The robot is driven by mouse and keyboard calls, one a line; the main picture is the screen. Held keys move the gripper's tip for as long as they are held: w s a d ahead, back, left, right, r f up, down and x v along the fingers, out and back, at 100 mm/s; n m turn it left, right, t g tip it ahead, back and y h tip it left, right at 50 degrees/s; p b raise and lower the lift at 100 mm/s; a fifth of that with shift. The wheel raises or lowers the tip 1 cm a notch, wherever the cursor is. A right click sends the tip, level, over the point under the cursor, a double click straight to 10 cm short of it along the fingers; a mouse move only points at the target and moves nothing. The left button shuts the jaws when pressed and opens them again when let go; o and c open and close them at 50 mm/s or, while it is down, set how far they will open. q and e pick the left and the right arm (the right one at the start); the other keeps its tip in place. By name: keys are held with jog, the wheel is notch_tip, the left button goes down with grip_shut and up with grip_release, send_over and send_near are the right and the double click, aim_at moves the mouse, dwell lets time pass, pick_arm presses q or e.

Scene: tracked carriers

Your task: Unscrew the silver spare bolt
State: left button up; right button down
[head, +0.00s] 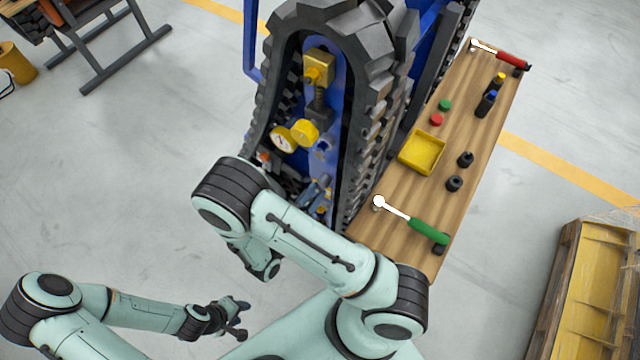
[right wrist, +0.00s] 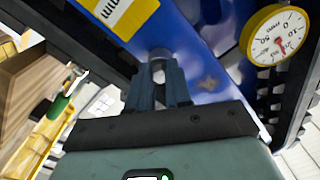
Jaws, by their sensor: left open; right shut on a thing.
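In the right wrist view, my right gripper (right wrist: 160,80) is shut on a small silver piece, which I take for the silver spare bolt (right wrist: 158,60), at the blue panel (right wrist: 190,45) of the tracked carrier. The fingers cover most of it, so I cannot tell how far it sits in the panel. In the head view, my own right arm hides much of the lower panel, and the bolt is not clear there. My left gripper (head: 239,320) is open and empty, low over the floor, well away from the carrier.
A round gauge (right wrist: 277,36) stands close beside the right gripper. Black track (head: 375,90) flanks the panel. The wooden bench (head: 465,205) on the right bears a yellow tray (head: 422,152), a green-handled tool (head: 428,232) and a red-handled tool (head: 511,60).

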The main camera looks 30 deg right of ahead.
jog(key=shift+s+d, duration=0.1)
jog(key=c, duration=1.2)
grip_release()
jog(key=shift+r, duration=0.1)
jog(key=shift+s, duration=0.1)
